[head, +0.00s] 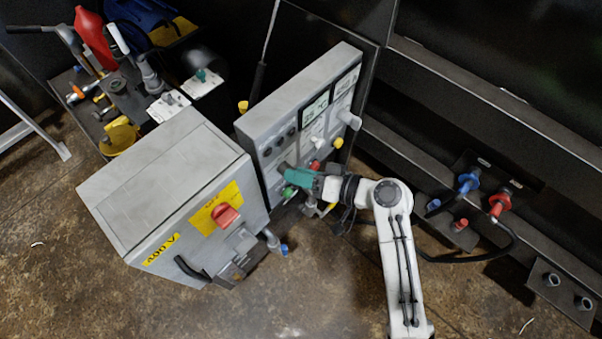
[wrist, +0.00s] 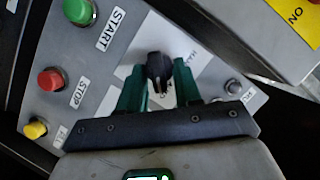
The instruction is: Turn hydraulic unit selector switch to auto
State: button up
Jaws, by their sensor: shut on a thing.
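The selector switch is a black knob (wrist: 158,70) on a pale plate in the wrist view. Its pointed end faces roughly down toward my gripper; the lettering around it is only partly readable. My gripper (wrist: 160,88) has its green fingers on either side of the knob and is shut on it. In the head view my gripper (head: 297,178) is at the lower front of the grey control panel (head: 250,125) and hides the knob. A green START button (wrist: 78,10), a red STOP button (wrist: 50,79) and a yellow button (wrist: 35,128) sit left of the knob.
A grey cabinet (head: 145,185) with a red rotary handle (head: 225,214) stands close left of my gripper. A small round fitting (wrist: 233,87) is right of the knob. Blue (head: 468,182) and red (head: 499,203) hose couplings are at the right. The floor in front is clear.

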jog(key=o, duration=0.7)
jog(key=shift+d, duration=0.1)
jog(key=v, duration=1)
jog(key=shift+s+d+r+p, duration=0.1)
jog(key=shift+s+d+p, duration=0.1)
jog(key=shift+d+p, duration=0.15)
jog(key=s+d+r+m+g+h+p, duration=0.1)
jog(key=s+d+h+p, duration=0.2)
jog(key=s+d, duration=0.3)
jog(key=s+d+r+m+g+h+p, duration=0.1)
jog(key=s+d+h+p, duration=0.3)
jog(key=s, duration=0.5)
jog(key=s+d+r+m+g+h+p, duration=0.2)
jog(key=s+d+h+p, duration=0.1)
jog(key=s+d+h, duration=0.4)
jog(key=shift+s+d+p, duration=0.2)
jog(key=shift+s+d, duration=0.1)
jog(key=shift+d, duration=0.45)
jog(key=shift+s+d+p, duration=0.15)
jog(key=shift+s+d, duration=0.1)
jog(key=shift+d, duration=0.5)
